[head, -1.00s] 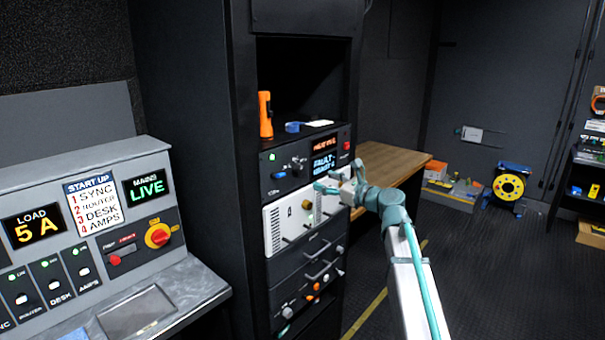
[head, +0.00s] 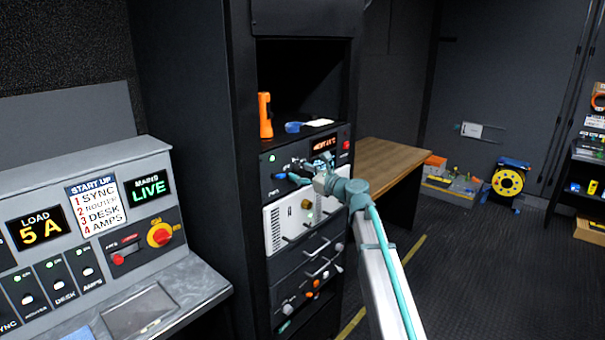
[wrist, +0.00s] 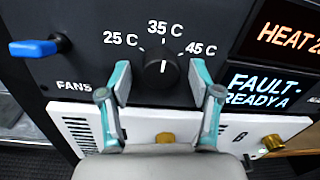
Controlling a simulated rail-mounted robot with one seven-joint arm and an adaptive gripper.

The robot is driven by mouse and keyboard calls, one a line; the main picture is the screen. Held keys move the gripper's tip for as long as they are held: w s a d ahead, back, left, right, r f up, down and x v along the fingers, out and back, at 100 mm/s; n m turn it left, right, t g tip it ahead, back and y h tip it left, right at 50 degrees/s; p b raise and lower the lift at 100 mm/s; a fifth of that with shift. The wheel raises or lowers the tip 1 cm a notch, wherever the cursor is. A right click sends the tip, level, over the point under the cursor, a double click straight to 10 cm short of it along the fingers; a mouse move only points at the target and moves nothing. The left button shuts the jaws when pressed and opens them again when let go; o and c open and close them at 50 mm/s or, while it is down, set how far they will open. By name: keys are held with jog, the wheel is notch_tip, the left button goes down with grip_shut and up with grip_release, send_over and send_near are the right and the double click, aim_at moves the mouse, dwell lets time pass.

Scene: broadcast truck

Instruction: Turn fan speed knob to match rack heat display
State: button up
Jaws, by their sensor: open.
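The black fan speed knob (wrist: 163,68) sits on the dark rack panel below the printed marks 25 C, 35 C and 45 C. A short white line shows upright on its face. My gripper (wrist: 160,80) is open, with one teal fingertip on each side of the knob and a gap on both sides. The orange heat display (wrist: 288,41) is cut off at the wrist view's right edge and reads HEAT 2. In the head view, the heat display (head: 326,144) is too small to read surely. My gripper (head: 308,172) is in front of the panel there.
A blue lever (wrist: 40,47) sticks out left of the knob. A fault display (wrist: 262,88) is lower right. A white unit (head: 290,220) with a brass knob lies below. An orange flashlight (head: 265,115) and blue tape (head: 293,127) stand on top of the rack unit.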

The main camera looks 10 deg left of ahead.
jog(key=c, duration=1.1)
jog(key=shift+c, duration=0.2)
jog(key=shift+f+n+b, duration=0.15)
jog(key=shift+n+b, duration=0.25)
jog(key=shift+b, duration=0.35)
jog(key=shift+f+n+b, duration=0.1)
jog(key=shift+n+b, duration=0.5)
jog(key=shift+b, duration=0.35)
jog(key=n+b, duration=0.4)
jog(key=b, duration=0.2)
jog(key=shift+w, duration=0.1)
jog(key=n+b, duration=0.4)
jog(key=b, duration=0.1)
jog(key=shift+d+n, duration=0.1)
jog(key=shift+n, duration=0.2)
jog(key=shift+r+n+b, duration=0.25)
jog(key=shift+n+b, duration=0.55)
jog(key=shift+b, duration=0.05)
